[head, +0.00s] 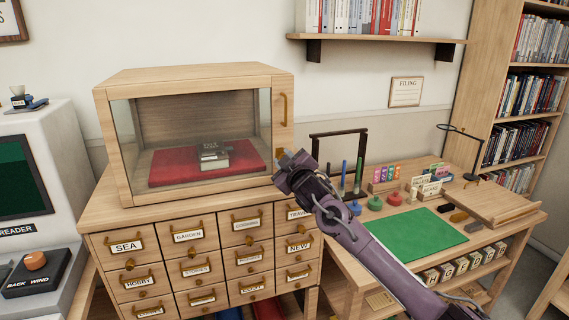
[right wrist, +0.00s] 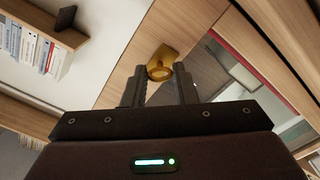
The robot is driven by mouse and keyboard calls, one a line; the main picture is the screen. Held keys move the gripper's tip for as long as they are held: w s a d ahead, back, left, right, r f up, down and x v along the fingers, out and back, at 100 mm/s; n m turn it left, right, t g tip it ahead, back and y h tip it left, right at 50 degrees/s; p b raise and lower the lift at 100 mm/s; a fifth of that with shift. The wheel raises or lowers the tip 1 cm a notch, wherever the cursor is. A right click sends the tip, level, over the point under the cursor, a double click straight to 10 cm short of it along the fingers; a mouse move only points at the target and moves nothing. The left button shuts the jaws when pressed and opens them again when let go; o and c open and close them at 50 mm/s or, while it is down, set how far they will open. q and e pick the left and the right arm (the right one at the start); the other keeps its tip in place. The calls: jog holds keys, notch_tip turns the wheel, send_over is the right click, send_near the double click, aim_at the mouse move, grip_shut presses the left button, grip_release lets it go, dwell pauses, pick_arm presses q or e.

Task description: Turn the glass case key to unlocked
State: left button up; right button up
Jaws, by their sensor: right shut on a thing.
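The wooden glass case (head: 190,78) stands on the drawer cabinet, with its glass front closed. A small dark block with a label (head: 212,157) sits on red cloth (head: 160,172) inside it. My right gripper (head: 283,157) is at the lower right of the case's front frame. In the right wrist view, the brass key (right wrist: 160,72) sits at a brass plate (right wrist: 165,55) on the wood, and its round bow is between my two fingers. My right gripper is shut on the key. The fingers partly hide the key, and no lock marking is readable. My left gripper is out of view.
The card drawer cabinet (head: 155,245) is under the case. A desk with a green mat (head: 415,234), stamps and a dark frame (head: 338,133) lies to the right, beneath my right arm. A brass handle (head: 284,109) is on the case above my gripper.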

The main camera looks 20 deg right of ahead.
jog(key=n+b, duration=0.2)
jog(key=n, duration=0.3)
jog(key=shift+f+n, duration=0.1)
jog(key=shift+n, duration=0.2)
jog(key=shift+n+b, duration=0.8)
jog(key=shift+n, duration=1.4)
jog(key=o, duration=1)
jog(key=s+b, duration=0.2)
jog(key=s, duration=0.5)
jog(key=shift+s+d, duration=0.15)
jog(key=shift+s, duration=0.25)
